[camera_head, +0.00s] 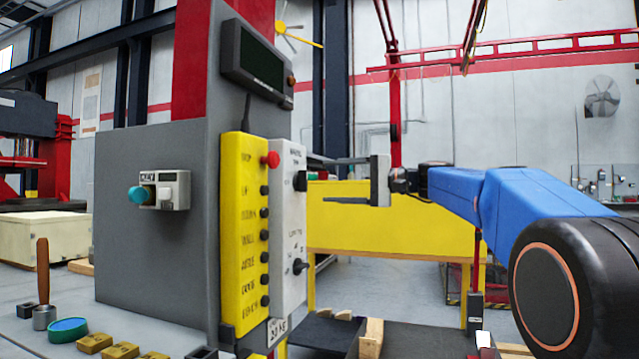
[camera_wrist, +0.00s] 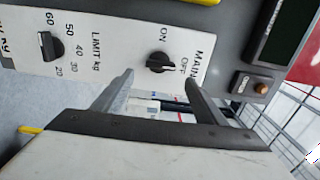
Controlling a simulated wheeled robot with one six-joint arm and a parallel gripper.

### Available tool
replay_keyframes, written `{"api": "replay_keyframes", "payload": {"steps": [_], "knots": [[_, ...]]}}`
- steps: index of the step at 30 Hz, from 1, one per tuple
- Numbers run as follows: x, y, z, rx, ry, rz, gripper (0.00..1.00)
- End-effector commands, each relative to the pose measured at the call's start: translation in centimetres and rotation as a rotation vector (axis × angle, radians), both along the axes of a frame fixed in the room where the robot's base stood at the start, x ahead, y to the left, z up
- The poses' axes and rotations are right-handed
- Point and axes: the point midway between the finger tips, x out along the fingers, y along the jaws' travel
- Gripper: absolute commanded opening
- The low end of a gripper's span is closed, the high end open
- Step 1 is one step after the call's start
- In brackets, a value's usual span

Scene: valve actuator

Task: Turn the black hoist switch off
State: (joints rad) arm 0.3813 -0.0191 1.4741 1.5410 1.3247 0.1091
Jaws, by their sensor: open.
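The black hoist switch is most likely the upper black knob (camera_head: 299,181) on the white panel (camera_head: 289,225). In the wrist view this knob (camera_wrist: 160,62) sits beside the labels ON and OFF under the word MAIN. Its handle lies roughly sideways in that view; I cannot tell for sure which label it points to. My gripper (camera_head: 319,180) is open and empty, level with the knob and just right of it in the head view. In the wrist view my gripper (camera_wrist: 158,80) has its fingertips on either side of the knob's line, apart from it.
A lower black limit dial (camera_head: 299,266) is on the same panel; it also shows in the wrist view (camera_wrist: 50,47). A yellow button strip (camera_head: 245,225) with a red button adjoins it. A dark display box (camera_head: 257,65) juts out above. A yellow bench (camera_head: 400,225) stands behind.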

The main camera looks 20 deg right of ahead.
Motion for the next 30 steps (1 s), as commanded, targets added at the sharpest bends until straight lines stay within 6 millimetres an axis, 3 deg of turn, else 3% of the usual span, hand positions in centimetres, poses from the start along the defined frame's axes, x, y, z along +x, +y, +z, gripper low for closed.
{"api": "replay_keyframes", "payload": {"steps": [15,21,30], "knots": [[-5.0,-7.0,0.0,0.001,0.001,-0.003,0.66],[-6.0,-8.3,0.0,0.001,0.001,-0.001,0.66],[-6.3,-8.7,-0.1,0.001,0.001,0.000,0.66]]}}
